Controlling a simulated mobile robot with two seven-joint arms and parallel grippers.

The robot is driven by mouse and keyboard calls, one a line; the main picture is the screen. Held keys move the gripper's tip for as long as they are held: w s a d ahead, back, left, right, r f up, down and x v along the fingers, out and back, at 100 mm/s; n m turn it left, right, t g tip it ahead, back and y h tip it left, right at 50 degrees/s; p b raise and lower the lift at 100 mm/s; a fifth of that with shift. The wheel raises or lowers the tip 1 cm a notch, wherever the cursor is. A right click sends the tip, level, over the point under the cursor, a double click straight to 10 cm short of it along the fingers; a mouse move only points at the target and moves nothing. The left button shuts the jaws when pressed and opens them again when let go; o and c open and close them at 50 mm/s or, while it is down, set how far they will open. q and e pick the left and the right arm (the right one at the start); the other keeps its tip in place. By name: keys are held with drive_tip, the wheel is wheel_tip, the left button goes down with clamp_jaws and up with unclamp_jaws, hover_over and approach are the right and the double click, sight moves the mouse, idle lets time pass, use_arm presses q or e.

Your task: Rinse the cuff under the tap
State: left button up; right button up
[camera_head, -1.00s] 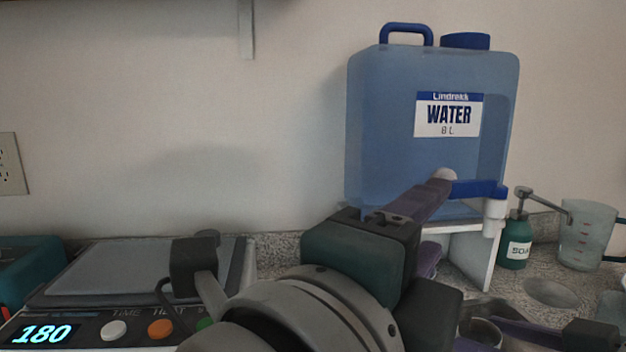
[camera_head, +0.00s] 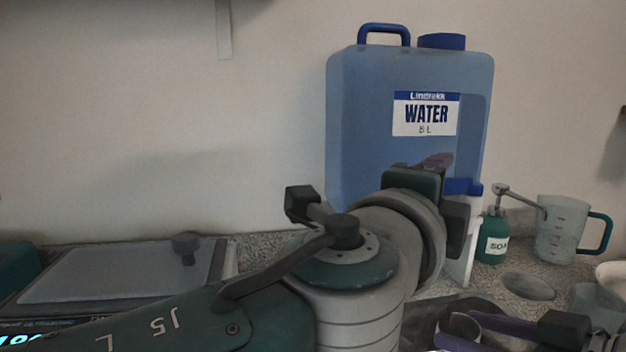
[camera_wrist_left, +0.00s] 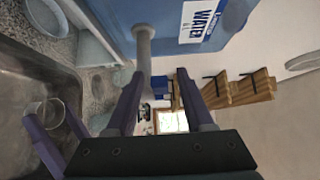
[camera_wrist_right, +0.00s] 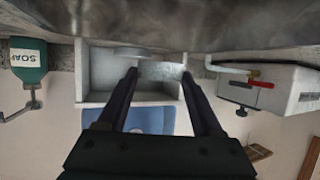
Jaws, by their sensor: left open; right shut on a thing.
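The cuff, a short pale metallic ring (camera_wrist_right: 160,72), sits between the fingertips of my right gripper (camera_wrist_right: 158,85). In the head view my right gripper (camera_head: 455,330) shows low, at the sink, shut on it. The blue tap lever (camera_head: 462,186) projects from the water container (camera_head: 360,120); the spout is hidden by my left wrist. My left gripper (camera_wrist_left: 160,78) is open, its fingertips close to the tap's pale stem (camera_wrist_left: 145,38). I cannot tell whether they touch the tap. No water stream is visible.
The sink (camera_wrist_left: 30,75) lies below the tap. A green soap dispenser (camera_head: 495,238) and a measuring jug (camera_head: 560,228) stand right of the container. My left forearm crosses the front.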

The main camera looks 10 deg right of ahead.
use_arm(q)
clamp_jaws()
idle(0.5)
